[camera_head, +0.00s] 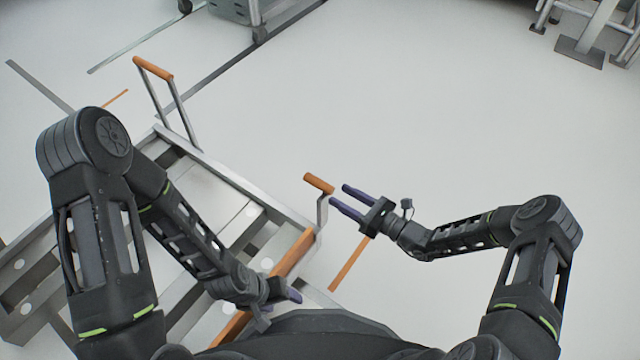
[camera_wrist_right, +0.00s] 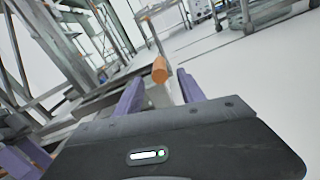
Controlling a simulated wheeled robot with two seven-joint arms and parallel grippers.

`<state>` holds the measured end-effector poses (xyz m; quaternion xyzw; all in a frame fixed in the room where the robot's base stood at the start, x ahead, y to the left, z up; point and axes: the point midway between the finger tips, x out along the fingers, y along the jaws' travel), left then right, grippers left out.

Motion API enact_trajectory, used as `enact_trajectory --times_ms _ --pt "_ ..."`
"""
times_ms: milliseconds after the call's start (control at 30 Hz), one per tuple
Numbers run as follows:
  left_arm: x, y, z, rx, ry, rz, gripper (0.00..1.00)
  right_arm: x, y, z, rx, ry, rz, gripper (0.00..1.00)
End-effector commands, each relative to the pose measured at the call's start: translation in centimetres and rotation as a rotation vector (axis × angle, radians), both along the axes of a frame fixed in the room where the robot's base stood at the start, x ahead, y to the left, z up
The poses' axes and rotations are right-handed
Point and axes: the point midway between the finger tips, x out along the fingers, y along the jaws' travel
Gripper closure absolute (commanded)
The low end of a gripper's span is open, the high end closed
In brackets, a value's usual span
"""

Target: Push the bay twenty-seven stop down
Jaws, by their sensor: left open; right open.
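The stop, a short orange grip (camera_head: 319,184) on a bent grey metal lever, stands up at the right corner of a grey metal frame. My right gripper (camera_head: 337,195) is open, its purple fingers pointing at the orange grip from the right, close to it. Contact cannot be told. In the right wrist view the orange grip (camera_wrist_right: 159,70) shows between and just beyond the fingertips (camera_wrist_right: 160,82). My left gripper (camera_head: 292,295) is over the near part of the frame by its orange bar, holding nothing visible; its fingers are partly hidden.
The grey metal frame (camera_head: 225,175) has an orange bar (camera_head: 292,255) along its near right side. A tall hoop handle with an orange top (camera_head: 153,67) rises at its far corner. An orange floor line (camera_head: 348,264) lies right of it. Open floor (camera_head: 400,100) lies beyond.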

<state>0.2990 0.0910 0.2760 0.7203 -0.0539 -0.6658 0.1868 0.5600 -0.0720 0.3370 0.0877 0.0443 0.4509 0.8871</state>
Motion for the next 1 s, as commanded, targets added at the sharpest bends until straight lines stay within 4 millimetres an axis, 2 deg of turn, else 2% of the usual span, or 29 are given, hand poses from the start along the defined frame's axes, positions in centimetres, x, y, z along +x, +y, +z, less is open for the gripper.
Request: enact_trajectory --times_ms 167,600,967,1000 --pt "0.0 0.0 -0.4 0.000 -0.001 0.000 0.38 0.5 0.9 -0.1 0.001 -0.002 0.004 0.53" --pt "0.3 0.0 -2.3 0.002 -0.010 0.006 0.38 4.1 5.8 -0.2 -0.001 -0.001 0.004 0.53" --pt "0.4 0.0 -2.3 0.002 -0.011 0.005 0.38 4.5 6.4 0.0 0.000 0.000 0.002 0.53" --pt "0.4 0.0 -2.3 0.002 -0.011 0.005 0.38 4.5 6.4 0.0 0.000 0.000 0.002 0.56"
